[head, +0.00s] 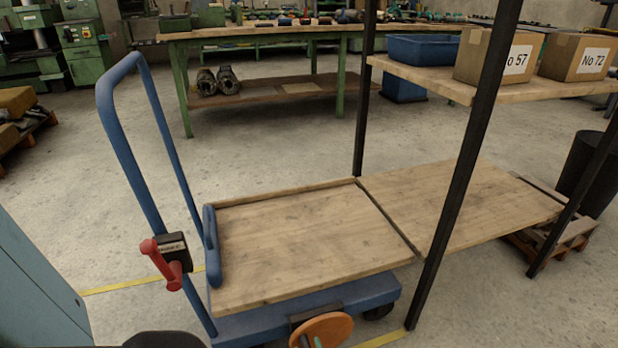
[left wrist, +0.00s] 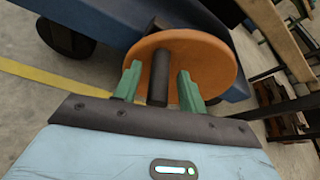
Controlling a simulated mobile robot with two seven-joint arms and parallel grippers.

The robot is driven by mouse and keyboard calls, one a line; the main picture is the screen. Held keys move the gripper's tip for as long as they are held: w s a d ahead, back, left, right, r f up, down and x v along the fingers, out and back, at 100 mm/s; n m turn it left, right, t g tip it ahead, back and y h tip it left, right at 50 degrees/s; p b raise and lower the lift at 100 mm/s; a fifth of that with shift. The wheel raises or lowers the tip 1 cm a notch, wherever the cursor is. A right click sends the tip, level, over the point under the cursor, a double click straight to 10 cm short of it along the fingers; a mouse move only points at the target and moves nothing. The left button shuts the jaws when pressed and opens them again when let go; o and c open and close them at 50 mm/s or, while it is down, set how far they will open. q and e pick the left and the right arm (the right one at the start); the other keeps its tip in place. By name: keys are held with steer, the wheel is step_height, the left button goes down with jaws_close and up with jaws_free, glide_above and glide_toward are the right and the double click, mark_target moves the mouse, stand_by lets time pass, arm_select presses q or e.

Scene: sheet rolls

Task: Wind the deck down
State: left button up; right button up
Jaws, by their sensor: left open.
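The cart has a wooden deck (head: 300,236) on a blue frame (head: 255,322), with a tall blue push handle (head: 128,150) at its left. An orange handwheel (head: 328,328) is on the cart's front side. It also shows in the left wrist view (left wrist: 210,62), with a dark round grip (left wrist: 159,78) sticking out toward me. My left gripper (left wrist: 158,84) is open, its green fingers on either side of this grip, with gaps visible. In the head view only a bit of green finger shows at the bottom edge. My right gripper is not in view.
A red lever (head: 162,264) sits on the push handle. The deck's right end lies close to a rack's low wooden shelf (head: 470,205). A dark rack post (head: 466,170) stands right of the cart. Boxes (head: 500,55) stand on the upper shelf. Floor behind the cart is clear.

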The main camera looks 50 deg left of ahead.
arm_select(q)
steer(key=p+v, duration=0.2)
steer(key=v, duration=0.6)
